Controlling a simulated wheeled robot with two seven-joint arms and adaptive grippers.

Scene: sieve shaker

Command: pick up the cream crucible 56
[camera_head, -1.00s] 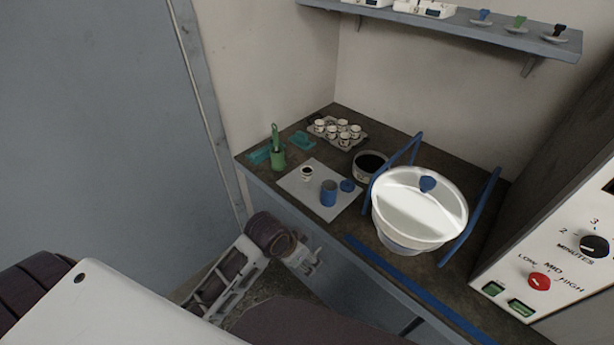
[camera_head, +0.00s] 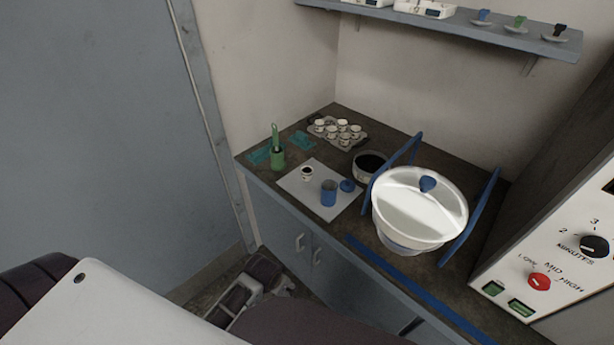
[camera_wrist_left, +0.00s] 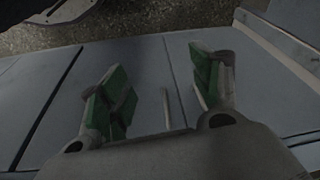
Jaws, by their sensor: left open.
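Several small cream crucibles (camera_head: 345,139) stand in a tray at the back of the bench. One more small cream cup with dark contents (camera_head: 307,173) stands on a white sheet nearer the front. The number 56 cannot be read on any of them. My left gripper (camera_head: 283,285) is low in front of the cabinet, below the bench top and well apart from the crucibles. In the left wrist view its two green-padded fingers (camera_wrist_left: 160,85) are spread with nothing between them. No crucible shows in that view. My right gripper is not in view.
A green holder (camera_head: 277,158) is left, a dark-filled bowl (camera_head: 370,165) behind. A large white lidded bowl (camera_head: 420,215) between blue bars fills the right. The bench's front edge lies above my left gripper.

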